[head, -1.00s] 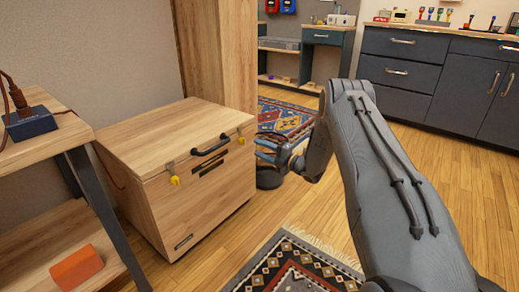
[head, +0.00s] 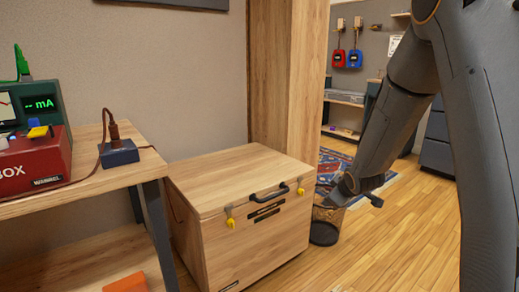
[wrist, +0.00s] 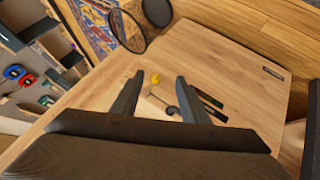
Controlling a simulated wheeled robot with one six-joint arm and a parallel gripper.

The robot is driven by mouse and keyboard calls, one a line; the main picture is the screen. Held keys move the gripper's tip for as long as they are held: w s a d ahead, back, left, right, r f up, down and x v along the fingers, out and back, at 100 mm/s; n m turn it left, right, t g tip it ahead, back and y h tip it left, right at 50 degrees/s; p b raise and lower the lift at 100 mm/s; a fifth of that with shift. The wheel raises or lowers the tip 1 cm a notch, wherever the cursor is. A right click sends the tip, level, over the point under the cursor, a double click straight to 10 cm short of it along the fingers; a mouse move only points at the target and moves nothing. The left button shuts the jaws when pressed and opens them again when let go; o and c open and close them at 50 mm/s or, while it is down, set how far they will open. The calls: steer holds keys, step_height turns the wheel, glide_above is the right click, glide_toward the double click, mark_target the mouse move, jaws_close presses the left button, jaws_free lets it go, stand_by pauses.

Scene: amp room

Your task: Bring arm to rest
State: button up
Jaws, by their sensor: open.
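My arm comes down from the upper right in the head view and ends beside the front right of the wooden chest (head: 225,185). My gripper shows clearly in the wrist view (wrist: 160,82), its two dark fingers apart with nothing between them. In the head view the fingers are hard to make out against the wrist and the bin. The chest's wooden surface, dark handle and a yellow latch (wrist: 156,79) lie beyond the fingers in the wrist view. I cannot tell the exact gap.
A dark wire bin (head: 324,226) stands on the floor right of the chest, close to my wrist. A wooden shelf table (head: 90,175) at left carries a red box (head: 35,160) and a blue socket block (head: 119,154). Wood floor is open at front right.

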steer(key=s+a+r+m+g, duration=0.1)
steer(key=s+a+m+g, duration=0.25)
steer(key=s, duration=1.15)
steer(key=s+a+m+g, duration=0.25)
steer(key=s+m, duration=0.25)
steer(key=s, duration=1)
steer(key=s+a+r+n+g, duration=0.2)
steer(key=s+a+n, duration=0.1)
steer(key=s+a, duration=0.6)
steer(key=s+a+r+n+g, duration=0.1)
steer(key=s+a+n, duration=0.4)
steer(key=a, duration=0.7)
steer(key=d+r+m+p, duration=0.4)
steer(key=d+r+p, duration=0.6)
steer(key=r+p, duration=0.3)
steer(key=s+d+r+m+p, duration=0.1)
steer(key=d+r+m+p, duration=0.3)
steer(key=d+r+p, duration=0.7)
step_height(320, 180, up, 3)
steer(key=p, duration=0.6)
steer(key=shift+d, duration=0.15)
